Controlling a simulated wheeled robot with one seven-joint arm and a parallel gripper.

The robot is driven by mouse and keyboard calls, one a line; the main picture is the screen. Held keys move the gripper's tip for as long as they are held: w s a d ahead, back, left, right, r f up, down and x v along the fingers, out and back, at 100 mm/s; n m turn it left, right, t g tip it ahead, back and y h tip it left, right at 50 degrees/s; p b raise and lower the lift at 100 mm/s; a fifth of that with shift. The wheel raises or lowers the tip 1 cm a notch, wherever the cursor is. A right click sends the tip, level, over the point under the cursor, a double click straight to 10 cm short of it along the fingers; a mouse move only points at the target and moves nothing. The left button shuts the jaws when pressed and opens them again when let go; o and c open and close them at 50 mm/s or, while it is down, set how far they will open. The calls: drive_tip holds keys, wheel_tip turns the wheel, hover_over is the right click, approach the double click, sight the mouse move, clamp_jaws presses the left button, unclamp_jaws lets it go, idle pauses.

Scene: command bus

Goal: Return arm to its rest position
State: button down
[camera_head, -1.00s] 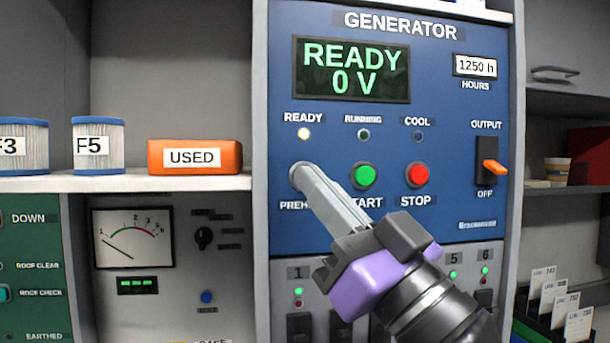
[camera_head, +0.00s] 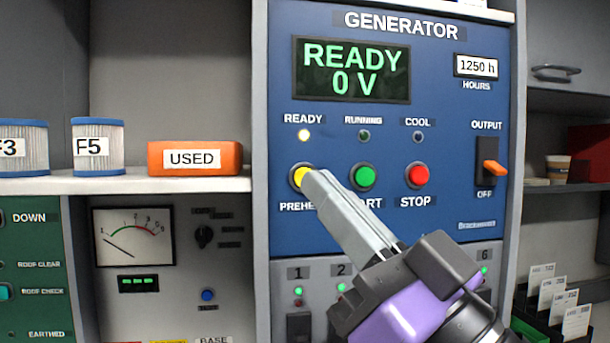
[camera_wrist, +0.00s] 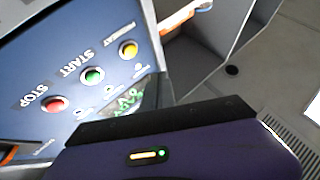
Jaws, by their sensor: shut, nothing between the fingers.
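My gripper (camera_head: 312,180) is shut and empty, its fingers pointing up and left at the generator panel (camera_head: 440,100). Its tips show just right of and below the yellow preheat button (camera_head: 301,177) in the head view; I cannot tell the exact gap. The green start button (camera_head: 364,177) and red stop button (camera_head: 417,176) are to the right. The display (camera_head: 352,70) reads READY 0 V, and the ready lamp (camera_head: 304,135) is lit. In the wrist view the preheat button (camera_wrist: 128,49) shows uncovered, and my purple gripper body fills the bottom.
An orange USED box (camera_head: 195,158) and filter F5 (camera_head: 98,147) stand on the shelf at left. The orange output switch (camera_head: 494,170) is at OFF. A gauge panel (camera_head: 133,237) is below the shelf. A card tray (camera_head: 540,330) is at lower right.

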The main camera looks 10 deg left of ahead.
drive_tip(key=d+f+m+t+h, duration=0.3)
drive_tip(key=d+m+t+h, duration=0.2)
drive_tip(key=d+t, duration=0.15)
drive_tip(key=s+d+f+m+h, duration=0.1)
drive_tip(key=d+f+m+h, duration=0.15)
drive_tip(key=f, duration=0.45)
drive_tip(key=s+d+f+m+h, duration=0.1)
drive_tip(key=d+f+h, duration=0.3)
drive_tip(key=f, duration=0.4)
drive_tip(key=s+d+f+m+h, duration=0.2)
drive_tip(key=d+f+h, duration=0.15)
drive_tip(key=f, duration=0.35)
drive_tip(key=s+d+f+g+h, duration=0.1)
drive_tip(key=s+f+g, duration=0.3)
drive_tip(key=s+f, duration=0.8)
drive_tip(key=s+d+f+g+h, duration=0.2)
drive_tip(key=s+d+f+g, duration=0.2)
drive_tip(key=s+f, duration=0.7)
drive_tip(key=s+n+g, duration=0.1)
drive_tip(key=s, duration=0.1)
drive_tip(key=shift+s+f, duration=0.35)
drive_tip(key=shift+f, duration=0.05)
